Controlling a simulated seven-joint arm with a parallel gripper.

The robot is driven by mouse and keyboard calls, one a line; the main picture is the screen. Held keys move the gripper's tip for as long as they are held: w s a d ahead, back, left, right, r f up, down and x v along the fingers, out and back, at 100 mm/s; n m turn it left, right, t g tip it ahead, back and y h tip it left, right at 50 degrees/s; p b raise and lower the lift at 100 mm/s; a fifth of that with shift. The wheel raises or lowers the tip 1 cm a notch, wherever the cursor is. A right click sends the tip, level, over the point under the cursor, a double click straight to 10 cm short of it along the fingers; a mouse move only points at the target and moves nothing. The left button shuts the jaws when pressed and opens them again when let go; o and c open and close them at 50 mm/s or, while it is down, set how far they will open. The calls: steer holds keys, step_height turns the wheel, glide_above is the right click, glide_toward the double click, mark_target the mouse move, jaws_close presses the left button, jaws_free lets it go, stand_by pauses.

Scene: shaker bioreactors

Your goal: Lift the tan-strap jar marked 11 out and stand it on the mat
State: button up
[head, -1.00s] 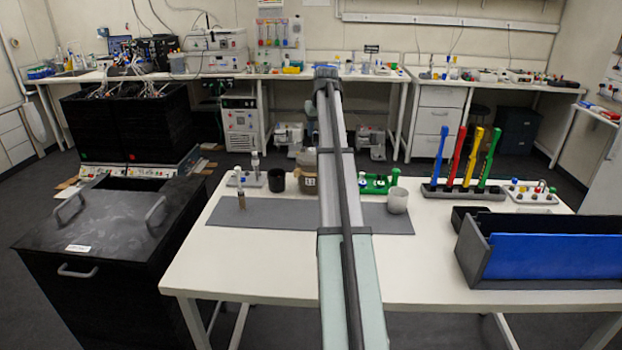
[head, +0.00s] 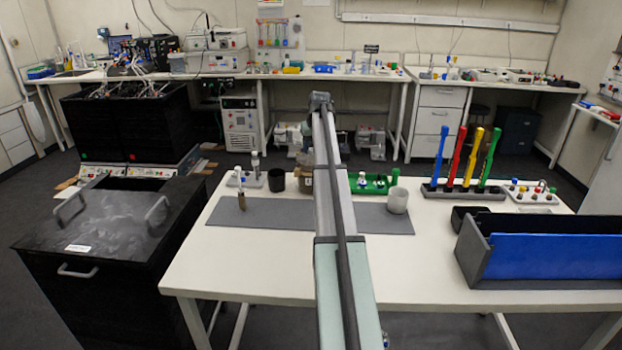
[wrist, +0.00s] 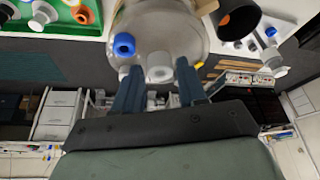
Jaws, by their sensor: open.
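In the wrist view a clear, round-topped jar (wrist: 205,35) with blue, white and yellow ports sits just beyond my gripper (wrist: 159,66). A piece of its tan strap shows at the top edge. The two fingers are open and apart, their tips overlapping the ports in the picture; I cannot tell whether they touch. In the head view a brownish, tan-banded jar (head: 303,180) stands at the mat's back edge, its right side hidden by my arm. Its number is not readable. The grey mat (head: 270,217) lies on the white table. My gripper is hidden there.
A black pot (head: 276,181) and a vial rack (head: 247,180) stand left of the jar. A green tray (head: 376,185) and a pale cup (head: 397,201) stand right. A brown vial (head: 241,200) stands on the mat.

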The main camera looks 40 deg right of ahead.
jaws_close()
stand_by(0.3)
steer(key=shift+r, duration=0.15)
